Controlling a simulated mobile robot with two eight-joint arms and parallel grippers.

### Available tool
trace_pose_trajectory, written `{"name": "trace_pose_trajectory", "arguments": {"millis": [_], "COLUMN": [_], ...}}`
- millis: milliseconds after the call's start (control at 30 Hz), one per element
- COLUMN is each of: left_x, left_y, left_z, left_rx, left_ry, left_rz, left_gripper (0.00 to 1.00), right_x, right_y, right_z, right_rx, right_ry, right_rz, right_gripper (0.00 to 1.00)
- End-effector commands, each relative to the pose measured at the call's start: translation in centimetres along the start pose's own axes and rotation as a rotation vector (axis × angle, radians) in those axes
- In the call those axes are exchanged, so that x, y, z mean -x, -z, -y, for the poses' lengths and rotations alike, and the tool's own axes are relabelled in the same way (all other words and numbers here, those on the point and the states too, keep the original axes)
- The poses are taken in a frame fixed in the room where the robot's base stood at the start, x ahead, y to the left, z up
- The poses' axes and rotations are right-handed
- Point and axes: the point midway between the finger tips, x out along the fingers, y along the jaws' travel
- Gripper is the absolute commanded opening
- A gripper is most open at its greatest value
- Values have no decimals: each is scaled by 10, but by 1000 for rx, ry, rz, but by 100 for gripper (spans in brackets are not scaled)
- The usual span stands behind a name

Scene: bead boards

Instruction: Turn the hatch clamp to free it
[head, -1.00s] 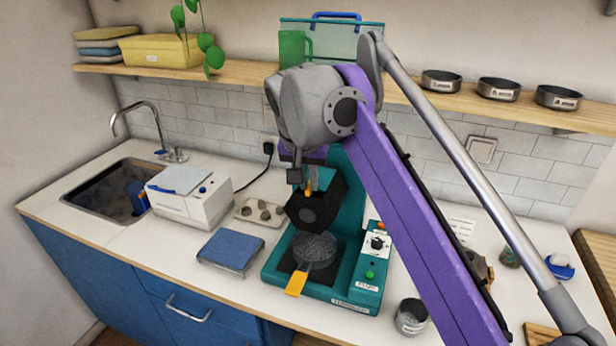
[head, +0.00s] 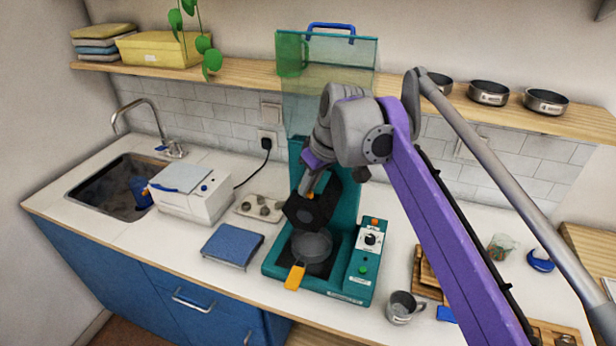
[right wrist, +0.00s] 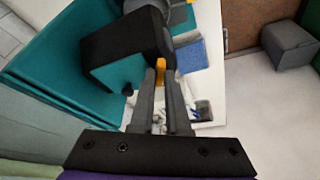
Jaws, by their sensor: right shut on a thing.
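A teal machine (head: 350,285) stands on the counter with a black angular head (head: 322,208) above a round grey dish. A small orange clamp (right wrist: 161,68) shows at the black head in the right wrist view. My right gripper (head: 309,190) reaches down to the head from the upper right, tilted. In the right wrist view its fingers (right wrist: 160,75) are shut on the orange clamp beside the black head. The fingers hide much of the clamp, so its exact angle is unclear. My left gripper is out of view.
An orange handle (head: 295,276) sticks out at the machine's front. A see-through green panel (head: 335,80) stands above it. A blue pad (head: 232,246) and a small tray (head: 248,212) lie to the left. A metal cup (head: 402,308) stands to the right.

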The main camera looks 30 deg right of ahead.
Motion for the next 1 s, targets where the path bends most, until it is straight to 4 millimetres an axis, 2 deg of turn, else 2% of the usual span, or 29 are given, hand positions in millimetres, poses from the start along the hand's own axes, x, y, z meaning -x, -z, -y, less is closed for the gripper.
{"name": "trace_pose_trajectory", "arguments": {"millis": [100, 500, 1000], "left_x": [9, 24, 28], "left_y": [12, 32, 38], "left_z": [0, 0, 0], "left_rx": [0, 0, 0], "left_ry": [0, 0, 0], "left_rz": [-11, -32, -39], "left_gripper": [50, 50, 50], "right_x": [4, 2, 0], "right_y": [3, 3, 2], "right_z": [-3, -5, -5], "right_rx": [97, 370, 478], "right_ry": [40, 151, 196], "right_rz": [-5, -3, -2], "right_gripper": [0, 0, 0]}}
